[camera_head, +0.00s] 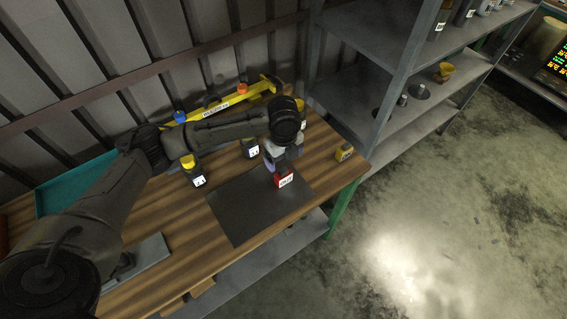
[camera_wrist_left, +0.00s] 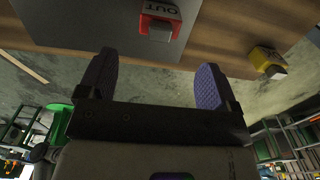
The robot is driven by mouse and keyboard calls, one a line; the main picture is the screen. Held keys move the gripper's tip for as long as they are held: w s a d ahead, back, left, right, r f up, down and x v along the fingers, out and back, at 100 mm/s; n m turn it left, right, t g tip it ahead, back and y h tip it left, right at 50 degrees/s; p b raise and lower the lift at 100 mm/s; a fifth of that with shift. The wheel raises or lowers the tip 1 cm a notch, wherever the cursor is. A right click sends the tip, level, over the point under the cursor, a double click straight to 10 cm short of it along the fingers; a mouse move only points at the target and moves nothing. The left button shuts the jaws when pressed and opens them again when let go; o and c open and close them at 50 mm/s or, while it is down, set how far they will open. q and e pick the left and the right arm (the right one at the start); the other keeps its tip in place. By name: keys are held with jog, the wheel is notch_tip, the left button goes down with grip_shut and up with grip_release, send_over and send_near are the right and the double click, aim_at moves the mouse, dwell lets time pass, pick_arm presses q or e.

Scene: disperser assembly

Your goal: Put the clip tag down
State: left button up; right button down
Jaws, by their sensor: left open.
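A red clip tag (camera_head: 284,180) with a white label sits on the dark mat (camera_head: 238,212). In the left wrist view the red clip tag (camera_wrist_left: 158,27) shows the letters OUT on its label, just beyond my fingertips. My left gripper (camera_head: 278,157) is over the mat's far right part, close to the red tag. In the left wrist view my left gripper (camera_wrist_left: 157,76) has its two purple fingers wide apart with nothing between them. A similar yellow tag (camera_head: 344,152) lies near the table's right edge and also shows in the left wrist view (camera_wrist_left: 266,60). My right gripper is not in view.
A yellow bar (camera_head: 215,107) runs along the back. A teal tray (camera_head: 67,189) is at left. A metal shelf (camera_head: 378,140) stands to the right.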

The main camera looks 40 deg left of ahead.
pick_arm(q)
jog(key=shift+r, duration=1.45)
jog(key=s+d+f+n+t+h, duration=0.25)
jog(key=s+d+f+n, duration=0.35)
jog(key=s+d+f, duration=0.7)
jog(key=s+a+n+t+y, duration=0.1)
jog(key=s+a+n+y, duration=0.1)
jog(key=s+n, duration=1)
jog(key=s+a, duration=0.1)
jog(key=s, duration=0.2)
jog(key=shift+s+a+n, duration=0.2)
jog(key=shift+s+n, duration=0.1)
jog(key=shift+n, duration=0.1)
